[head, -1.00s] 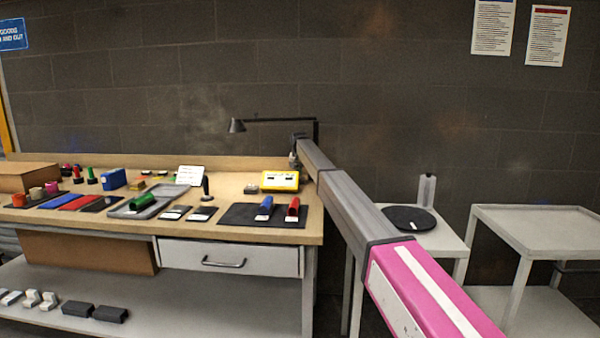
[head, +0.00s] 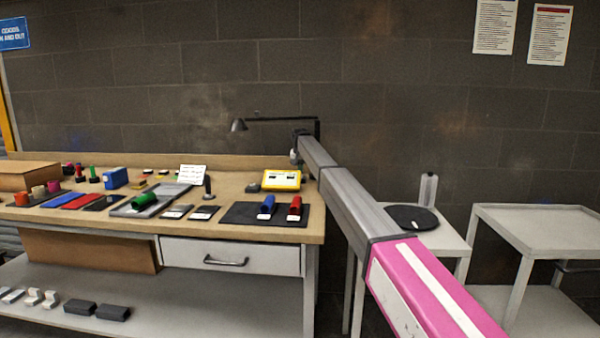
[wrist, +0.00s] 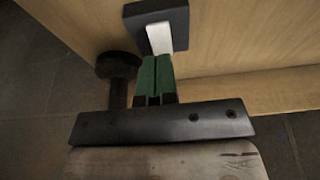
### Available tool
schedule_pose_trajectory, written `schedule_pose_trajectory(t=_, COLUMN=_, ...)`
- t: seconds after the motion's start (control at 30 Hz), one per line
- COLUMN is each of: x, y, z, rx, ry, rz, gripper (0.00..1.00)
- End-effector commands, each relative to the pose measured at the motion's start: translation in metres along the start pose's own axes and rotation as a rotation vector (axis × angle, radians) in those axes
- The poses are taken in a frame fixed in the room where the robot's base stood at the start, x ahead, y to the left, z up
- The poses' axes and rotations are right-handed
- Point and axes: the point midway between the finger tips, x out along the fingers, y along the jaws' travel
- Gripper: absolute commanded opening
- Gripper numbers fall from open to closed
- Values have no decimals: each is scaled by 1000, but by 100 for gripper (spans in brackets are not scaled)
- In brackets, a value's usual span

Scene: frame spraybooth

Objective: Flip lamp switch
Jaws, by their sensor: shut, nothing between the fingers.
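The desk lamp (head: 238,125) stands at the back right of the workbench, its thin black arm reaching left from a post. In the wrist view a white switch lever (wrist: 159,36) sits on a black square switch plate (wrist: 179,18) on the wood. My gripper (wrist: 156,62) is shut and empty, its green fingertips side by side just below the lever's near end. I cannot tell whether they touch it. In the head view my gripper is small and mostly hidden behind my arm near the lamp post.
A dark round knob on a stem (wrist: 119,68) stands close left of my fingers. A yellow box (head: 281,180) and a black mat (head: 240,215) lie on the bench near my arm. A small side table (head: 448,247) with a black disc stands right.

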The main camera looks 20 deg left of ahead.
Motion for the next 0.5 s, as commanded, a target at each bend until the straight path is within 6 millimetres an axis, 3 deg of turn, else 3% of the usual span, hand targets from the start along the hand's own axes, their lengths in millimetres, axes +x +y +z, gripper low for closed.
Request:
schedule_pose_trajectory(t=0.13, x=-28, y=9, z=-5, rx=2, ry=1, rz=0, gripper=0)
schedule_pose_trajectory(t=0.5, x=-100, y=9, z=4, rx=2, ry=1, rz=0, gripper=0)
